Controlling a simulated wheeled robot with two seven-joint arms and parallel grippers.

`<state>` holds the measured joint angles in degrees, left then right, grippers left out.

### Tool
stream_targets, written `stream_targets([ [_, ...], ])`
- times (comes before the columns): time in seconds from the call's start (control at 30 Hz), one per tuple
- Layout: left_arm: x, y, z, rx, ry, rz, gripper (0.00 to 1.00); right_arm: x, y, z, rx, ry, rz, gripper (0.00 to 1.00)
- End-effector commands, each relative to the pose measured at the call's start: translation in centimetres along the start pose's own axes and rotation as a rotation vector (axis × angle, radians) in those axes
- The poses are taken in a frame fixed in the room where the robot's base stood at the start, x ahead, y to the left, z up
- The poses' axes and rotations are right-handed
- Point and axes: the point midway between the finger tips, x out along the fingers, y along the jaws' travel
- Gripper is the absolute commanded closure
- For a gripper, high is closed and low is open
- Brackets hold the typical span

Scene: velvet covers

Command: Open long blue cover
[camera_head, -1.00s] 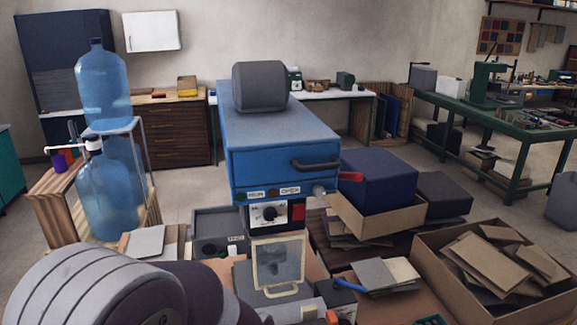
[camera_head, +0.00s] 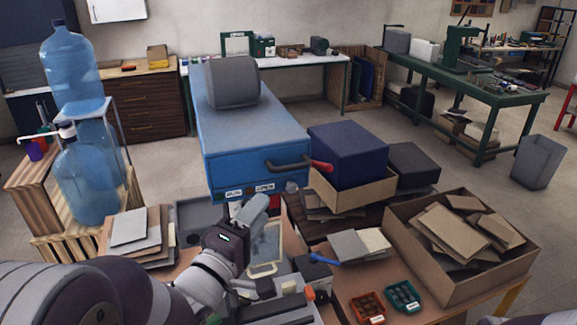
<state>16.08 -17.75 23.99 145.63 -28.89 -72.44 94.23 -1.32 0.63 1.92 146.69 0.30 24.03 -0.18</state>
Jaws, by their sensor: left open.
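The long blue cover (camera_head: 250,140) is a big blue box-shaped lid in the middle of the view, running away from me. It looks shut. A dark curved handle (camera_head: 290,164) with a red end (camera_head: 321,167) sits on its front face. A grey rounded block (camera_head: 231,82) rests on its top. My left gripper (camera_head: 257,206) is just in front of and below the cover's front face, left of the handle and apart from it. It is open, with nothing seen between its fingers. It hides part of the control panel under the cover. My right gripper is out of view.
A dark blue box (camera_head: 347,154) in a carton stands right of the cover. A carton of board scraps (camera_head: 462,245) is at the right. Water bottles (camera_head: 87,180) on a wooden stand are at the left. Small parts trays (camera_head: 402,297) lie on the front table.

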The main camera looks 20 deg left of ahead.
Motion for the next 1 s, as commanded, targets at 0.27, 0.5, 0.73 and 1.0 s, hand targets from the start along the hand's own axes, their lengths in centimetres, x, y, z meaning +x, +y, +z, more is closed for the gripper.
stream_targets([
  [0.27,4.9,0.5,0.0,-0.037,-0.003,-0.002,0.6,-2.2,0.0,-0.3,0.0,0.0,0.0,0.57],
  [0.5,10.5,0.4,-0.1,-0.035,0.0,-0.002,0.6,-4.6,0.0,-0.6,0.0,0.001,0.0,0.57],
  [0.73,12.6,0.1,-0.1,-0.033,0.002,-0.001,0.6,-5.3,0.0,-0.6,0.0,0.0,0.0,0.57],
  [1.0,12.7,0.0,-0.1,-0.033,0.003,0.0,0.6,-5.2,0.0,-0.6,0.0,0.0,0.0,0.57],
])
